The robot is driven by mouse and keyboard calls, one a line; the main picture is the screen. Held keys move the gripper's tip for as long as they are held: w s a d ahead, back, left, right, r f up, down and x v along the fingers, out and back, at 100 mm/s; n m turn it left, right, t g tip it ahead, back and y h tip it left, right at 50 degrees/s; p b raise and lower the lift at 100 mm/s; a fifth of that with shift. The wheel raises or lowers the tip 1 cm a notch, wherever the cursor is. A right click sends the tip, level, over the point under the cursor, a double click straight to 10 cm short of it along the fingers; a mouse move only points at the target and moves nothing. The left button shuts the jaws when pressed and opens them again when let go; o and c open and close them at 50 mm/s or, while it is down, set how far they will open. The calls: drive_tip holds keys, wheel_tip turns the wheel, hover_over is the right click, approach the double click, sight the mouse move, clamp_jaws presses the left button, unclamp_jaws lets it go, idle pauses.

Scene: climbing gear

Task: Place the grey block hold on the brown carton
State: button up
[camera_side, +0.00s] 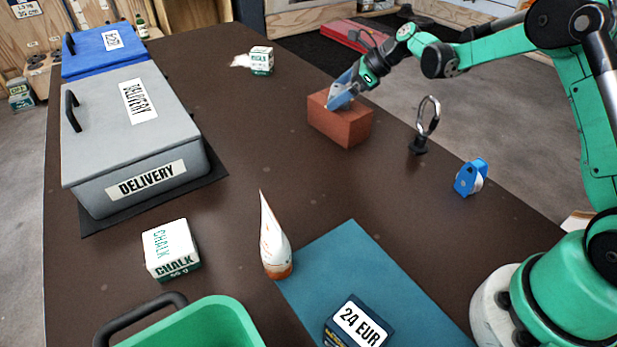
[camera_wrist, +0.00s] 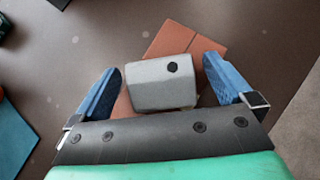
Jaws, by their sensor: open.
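The grey block hold (camera_wrist: 160,84), with a dark round hole near one corner, rests on top of the brown carton (camera_wrist: 172,40) in the wrist view. In the side view the reddish-brown carton (camera_side: 342,124) stands on the dark table, and the hold is mostly hidden behind my gripper. My gripper (camera_side: 338,98) is low over the carton's top. In the wrist view its blue fingers (camera_wrist: 163,84) stand apart on either side of the hold, with a visible gap on each side.
A ring on a black stand (camera_side: 427,118) and a blue pulley (camera_side: 470,177) stand right of the carton. Chalk boxes (camera_side: 171,250) (camera_side: 261,61), a grey delivery box (camera_side: 130,130), a tube (camera_side: 272,240), a teal mat (camera_side: 350,260) and a green bin (camera_side: 205,325) lie around. The table's middle is clear.

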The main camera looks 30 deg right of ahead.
drive_tip(key=v, duration=1.1)
drive_tip(key=s+a+n+h, duration=0.2)
drive_tip(key=s+a+n, duration=0.2)
drive_tip(key=n, duration=0.5)
drive_tip(key=s+a+n+h, duration=0.2)
drive_tip(key=s+a+n, duration=0.2)
drive_tip(key=s+n, duration=0.3)
drive_tip(key=s+a+f+n+h, duration=0.1)
drive_tip(key=s+a+n, duration=0.3)
drive_tip(key=n, duration=0.7)
drive_tip(key=shift+s+t+h, duration=0.4)
drive_tip(key=shift+s+h, duration=0.3)
drive_tip(key=shift+s, duration=0.25)
